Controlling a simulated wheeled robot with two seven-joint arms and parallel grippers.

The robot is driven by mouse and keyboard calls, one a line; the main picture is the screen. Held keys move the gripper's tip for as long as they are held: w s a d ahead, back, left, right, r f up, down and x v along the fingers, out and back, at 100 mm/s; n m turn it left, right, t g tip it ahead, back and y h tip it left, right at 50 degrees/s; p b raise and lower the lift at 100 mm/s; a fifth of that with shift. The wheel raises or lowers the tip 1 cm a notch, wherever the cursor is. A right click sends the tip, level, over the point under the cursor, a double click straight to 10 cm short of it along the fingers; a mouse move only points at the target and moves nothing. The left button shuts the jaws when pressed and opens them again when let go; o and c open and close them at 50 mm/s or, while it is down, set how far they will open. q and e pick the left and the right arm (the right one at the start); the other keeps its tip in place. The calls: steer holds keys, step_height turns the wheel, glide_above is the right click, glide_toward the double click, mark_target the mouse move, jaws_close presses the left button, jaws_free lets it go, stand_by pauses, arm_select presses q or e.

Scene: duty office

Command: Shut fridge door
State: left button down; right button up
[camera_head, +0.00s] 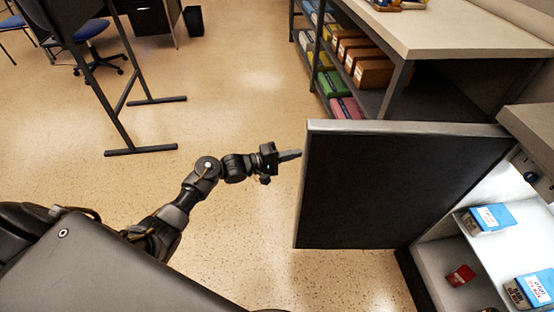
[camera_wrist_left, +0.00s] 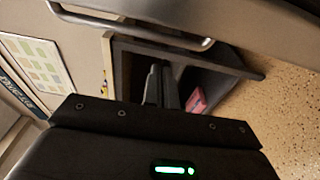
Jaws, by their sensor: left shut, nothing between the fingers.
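The fridge door (camera_head: 395,190) stands wide open in the head view, its dark face toward me and its pale edge along the top. The open fridge (camera_head: 440,268) is at the right, lit inside, with cartons on its shelves. My left gripper (camera_head: 298,154) is shut and empty, its fingertips at the door's free left edge; I cannot tell whether they touch. In the left wrist view the shut fingers (camera_wrist_left: 161,88) point forward, and a pale panel with a bar handle (camera_wrist_left: 130,22) crosses the top, probably the door. My right gripper is not in view.
A shelf unit (camera_head: 440,35) with boxes and coloured packs stands behind the door. Blue and white cartons (camera_head: 489,218) and a small red item (camera_head: 460,275) are inside the fridge. A dark stand (camera_head: 120,125) is at the left. The floor between is clear.

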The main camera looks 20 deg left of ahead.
arm_select(q)
steer(key=s, duration=0.1)
steer(key=s+d, duration=0.1)
steer(key=s, duration=0.1)
steer(key=shift+s+d+p, duration=0.25)
steer(key=shift+s+p, duration=0.1)
steer(key=shift+p, duration=0.05)
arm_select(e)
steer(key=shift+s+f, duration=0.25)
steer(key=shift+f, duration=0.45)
arm_select(q)
steer(key=shift+s, duration=0.1)
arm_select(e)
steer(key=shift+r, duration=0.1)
